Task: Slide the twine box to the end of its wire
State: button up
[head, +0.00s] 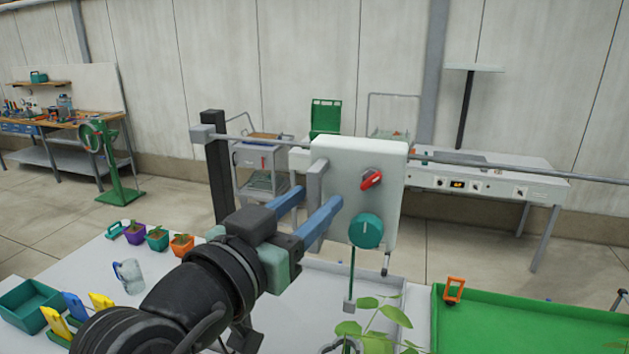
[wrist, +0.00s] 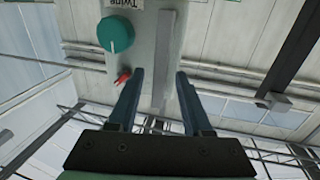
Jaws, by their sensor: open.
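The twine box (head: 340,160) is a white box hanging on a thin horizontal wire (head: 500,166). Its front has a red knob (head: 371,179) and a round teal knob (head: 366,231). A grey upright bar handle (head: 317,180) stands at its left side. In the wrist view, the handle (wrist: 164,60) shows between my fingers, with part of a "Twine" label (wrist: 205,3) at the top. My gripper (head: 319,200) is open, its blue fingers on either side of the handle; I cannot tell whether either touches it.
The wire's left end meets a grey block (head: 202,134) on a dark post (head: 215,165); its right end leaves the picture. A green cord with a small weight (head: 348,306) hangs below the box. Leafy plants (head: 375,325) and a green tray (head: 540,320) are below.

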jog(key=shift+w+d, duration=0.35)
jog(key=shift+w, duration=0.25)
grip_shut()
dwell(1.1)
